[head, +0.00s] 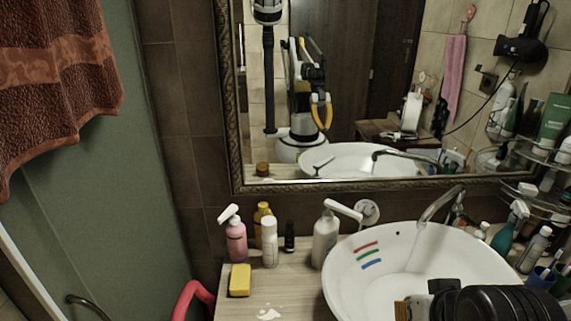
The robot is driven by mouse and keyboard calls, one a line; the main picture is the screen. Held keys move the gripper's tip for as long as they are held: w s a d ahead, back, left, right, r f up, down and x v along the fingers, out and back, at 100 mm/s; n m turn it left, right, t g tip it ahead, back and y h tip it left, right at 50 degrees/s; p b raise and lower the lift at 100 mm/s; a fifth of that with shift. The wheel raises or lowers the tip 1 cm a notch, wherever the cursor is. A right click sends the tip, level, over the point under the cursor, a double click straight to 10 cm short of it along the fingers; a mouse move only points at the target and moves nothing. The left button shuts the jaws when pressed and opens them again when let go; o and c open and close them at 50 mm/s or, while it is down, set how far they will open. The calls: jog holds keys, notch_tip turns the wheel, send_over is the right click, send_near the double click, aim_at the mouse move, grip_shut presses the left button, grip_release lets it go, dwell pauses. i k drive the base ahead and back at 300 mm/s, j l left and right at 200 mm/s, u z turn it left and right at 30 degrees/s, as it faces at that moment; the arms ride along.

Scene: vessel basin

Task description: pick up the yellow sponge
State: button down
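The yellow sponge (240,280) stands on the light wooden counter (285,285), near its left edge and in front of the bottles. Its visible faces are clear of other things. A black part of my arm covers the lower right of the picture.
Behind the sponge stand a pink pump bottle (236,240), a white bottle (270,243) and a small dark bottle (290,237). A grey-white pump bottle (325,240) and the white basin (345,275) are to the right.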

aim_at(240, 284)
jog(key=j+u, duration=0.2)
jog(key=u, duration=0.3)
jog(key=j+u, duration=0.2)
jog(key=u, duration=0.3)
jog(key=i+j+u, duration=0.1)
jog(key=u, duration=0.4)
jog(key=i+j+u, duration=0.15)
jog(key=u, duration=0.35)
jog(key=j, duration=0.1)
